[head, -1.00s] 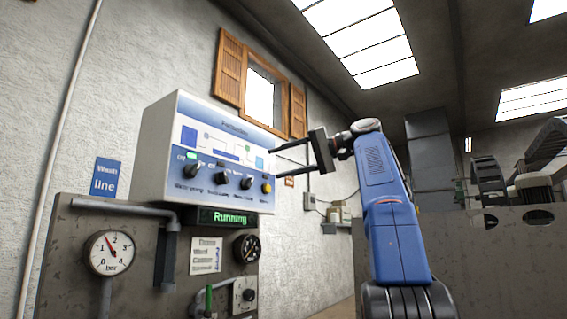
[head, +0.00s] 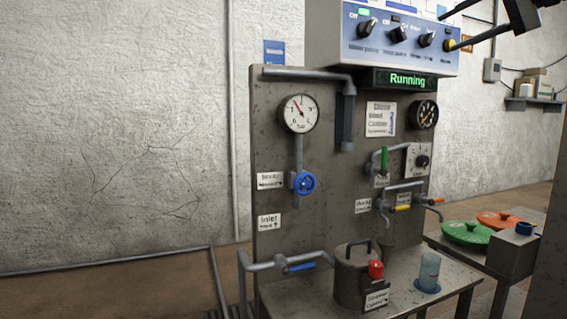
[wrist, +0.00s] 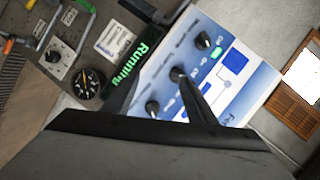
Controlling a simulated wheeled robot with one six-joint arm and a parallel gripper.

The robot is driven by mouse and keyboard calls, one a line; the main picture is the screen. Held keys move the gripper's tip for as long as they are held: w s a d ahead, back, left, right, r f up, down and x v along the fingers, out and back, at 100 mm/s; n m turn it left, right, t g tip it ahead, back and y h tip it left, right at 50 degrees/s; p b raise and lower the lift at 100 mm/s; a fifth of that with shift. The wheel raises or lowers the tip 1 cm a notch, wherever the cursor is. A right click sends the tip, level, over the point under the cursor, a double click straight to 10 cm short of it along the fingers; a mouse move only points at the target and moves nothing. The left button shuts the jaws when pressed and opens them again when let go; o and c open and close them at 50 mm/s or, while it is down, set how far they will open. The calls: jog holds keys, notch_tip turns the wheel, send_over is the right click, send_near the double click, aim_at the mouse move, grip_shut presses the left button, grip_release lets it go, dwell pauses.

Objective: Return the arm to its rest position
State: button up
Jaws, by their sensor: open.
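My gripper (head: 446,32) shows at the top right of the head view, its two dark fingers apart and nothing between them. The fingers point at the right end of the blue and white control panel (head: 345,50), near its yellow knob (head: 450,45). I cannot tell whether they touch it. In the wrist view the dark gripper body fills the bottom, and a finger (wrist: 195,100) reaches over the panel face (wrist: 235,65).
A green "Running" display (head: 403,81) is lit under the panel. The grey board below carries gauges (head: 299,114), pipes and a blue valve wheel (head: 305,183). A bench (head: 450,278) holds a canister (head: 355,275) and a cup (head: 428,270). Green (head: 467,233) and orange (head: 500,219) discs lie at right.

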jog(key=s+a+f+g+h, duration=0.1)
jog(key=s+a+f, duration=0.25)
jog(key=f, duration=0.65)
jog(key=s+a+f+g+h, duration=0.2)
jog(key=a+f, duration=0.3)
jog(key=f, duration=0.6)
jog(key=s+a+f+g+h, duration=0.15)
jog(key=a+f, duration=0.25)
jog(key=f, duration=0.6)
jog(key=s+f+n+g+h, duration=0.1)
jog(key=s+f+n, duration=0.1)
jog(key=s+f, duration=0.5)
jog(key=s+f+n+h, duration=0.1)
jog(key=s+f, duration=0.6)
jog(key=f, duration=1)
jog(key=s+a+f+n+g+h, duration=0.1)
jog(key=s+f+n+h, duration=0.1)
jog(key=s+f, duration=0.6)
notch_tip(320, 180, down, 5)
jog(key=shift+f+n+g, duration=0.1)
jog(key=shift+n+g, duration=0.25)
jog(key=shift+n, duration=0.05)
jog(key=shift+c, duration=0.4)
